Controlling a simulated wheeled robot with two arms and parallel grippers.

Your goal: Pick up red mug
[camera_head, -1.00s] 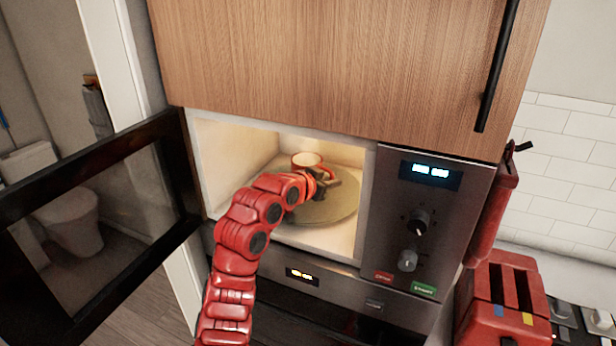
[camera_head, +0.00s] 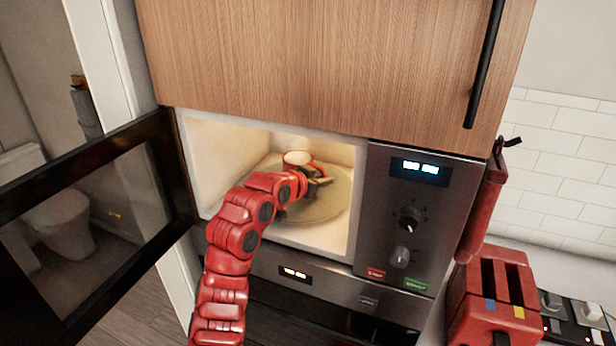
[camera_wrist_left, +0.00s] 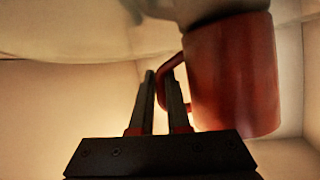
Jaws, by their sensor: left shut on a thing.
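The red mug (camera_head: 299,159) with a pale inside is in the open, lit microwave, at the back of the turntable. My left arm reaches in from below left. My left gripper (camera_head: 318,178) is beside the mug at its right. In the left wrist view the mug (camera_wrist_left: 233,75) fills the upper right, its handle (camera_wrist_left: 165,84) facing the gripper. The left gripper's fingers (camera_wrist_left: 162,82) are close together, shut on the handle. Whether the mug touches the turntable cannot be told. My right gripper is not in view.
The round turntable (camera_head: 325,207) lies inside the microwave. The microwave door (camera_head: 160,200) stands open to the left. The control panel (camera_head: 412,215) flanks the opening on the right, and a wooden cabinet (camera_head: 310,65) hangs above.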

